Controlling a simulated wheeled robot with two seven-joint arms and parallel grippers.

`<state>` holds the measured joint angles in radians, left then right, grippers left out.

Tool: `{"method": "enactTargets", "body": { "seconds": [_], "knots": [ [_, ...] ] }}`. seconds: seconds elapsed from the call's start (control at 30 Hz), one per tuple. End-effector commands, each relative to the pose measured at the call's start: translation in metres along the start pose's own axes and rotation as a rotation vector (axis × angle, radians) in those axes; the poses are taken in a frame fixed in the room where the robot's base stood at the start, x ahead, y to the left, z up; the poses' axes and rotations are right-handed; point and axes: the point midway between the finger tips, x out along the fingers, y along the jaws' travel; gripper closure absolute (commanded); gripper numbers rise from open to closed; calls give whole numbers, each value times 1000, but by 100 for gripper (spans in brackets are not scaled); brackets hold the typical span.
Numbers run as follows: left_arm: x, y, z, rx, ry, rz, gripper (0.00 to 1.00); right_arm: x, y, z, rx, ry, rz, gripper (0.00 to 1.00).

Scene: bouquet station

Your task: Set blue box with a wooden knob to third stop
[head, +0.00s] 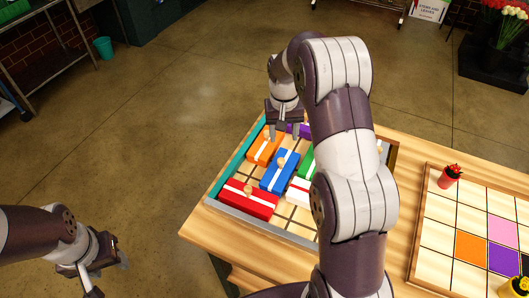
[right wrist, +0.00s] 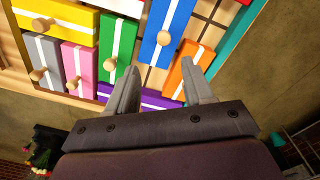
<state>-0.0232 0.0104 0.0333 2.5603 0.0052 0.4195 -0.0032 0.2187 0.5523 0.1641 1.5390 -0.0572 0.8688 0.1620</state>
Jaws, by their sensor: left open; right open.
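The blue box (head: 270,184) with a white stripe and a round wooden knob lies in a shallow tray (head: 250,224) of sliding boxes. It also shows in the right wrist view (right wrist: 179,22), with its knob (right wrist: 163,38) facing the camera. My right gripper (head: 284,136) is open and empty above the far part of the tray, by the orange and purple boxes. In the right wrist view its fingers (right wrist: 161,75) point towards the blue box's near end, apart from the knob. My left gripper (head: 111,277) is open and empty over the floor, left of the table.
An orange box (head: 258,151) lies left of the blue one, a red box (head: 240,199) in front, and a green box (head: 306,163) to the right. Purple, pink, grey, yellow and white boxes fill other cells. Bare cells show near the tray's front. A colored grid board (head: 440,238) stands right.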

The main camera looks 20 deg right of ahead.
Motion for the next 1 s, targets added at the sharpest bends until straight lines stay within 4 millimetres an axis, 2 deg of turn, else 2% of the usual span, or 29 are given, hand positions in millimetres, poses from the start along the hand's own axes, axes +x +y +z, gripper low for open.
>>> {"method": "enactTargets", "body": {
  "seconds": [0.07, 0.13, 0.37, 0.4, 0.47, 0.5, 0.7, 1.0],
  "knots": [
    [2, 0, 0, 0, 0, 0, 49, -13, 0, -10, 26, 4, 7, 48],
    [9, 0, 1, 0, 0, 0, 49, -6, 1, -2, 44, -29, 15, 48],
    [63, 0, 8, 0, 0, 0, 49, 54, 1, 0, 50, -29, 14, 48],
    [54, 0, 7, 0, -2, 0, 49, 55, 2, 0, 50, -32, 14, 48],
    [55, 0, 6, 0, 0, 0, 49, 68, 2, 1, 50, -32, 14, 48],
    [48, 0, 6, 0, 0, 0, 49, 73, 2, 1, 49, -32, 14, 48],
    [43, 0, 5, 0, 0, 0, 49, 104, 3, 1, 49, -29, 13, 48],
    [43, 0, 5, 0, 0, 0, 49, 112, 2, 1, 49, -26, 13, 48]
  ]
}}
